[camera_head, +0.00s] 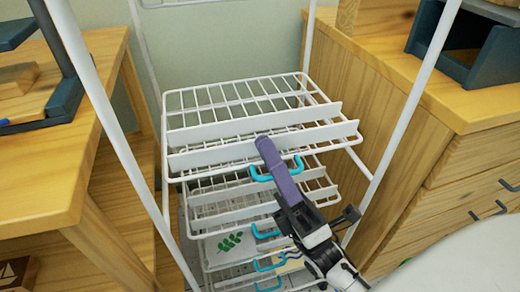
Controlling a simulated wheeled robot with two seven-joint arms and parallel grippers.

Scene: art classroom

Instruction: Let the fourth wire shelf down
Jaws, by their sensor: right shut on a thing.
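A white wire rack (112,128) holds several wire shelves one above another. The highest fully visible wire shelf (250,138), which I take for the fourth one, is roughly level and has a teal handle (297,166) at its front edge. My right gripper (266,150) reaches up from the lower right, with its purple fingers shut on this handle and partly covering it. Lower shelves (232,215) lie below it, with teal handles (265,234) at their fronts. My left gripper is not in view.
A sheet with a green leaf print (229,242) lies on a lower shelf. Part of a higher shelf (185,3) shows at the top edge. A wooden table (45,160) stands close on the left, and a wooden drawer cabinet (440,165) close on the right.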

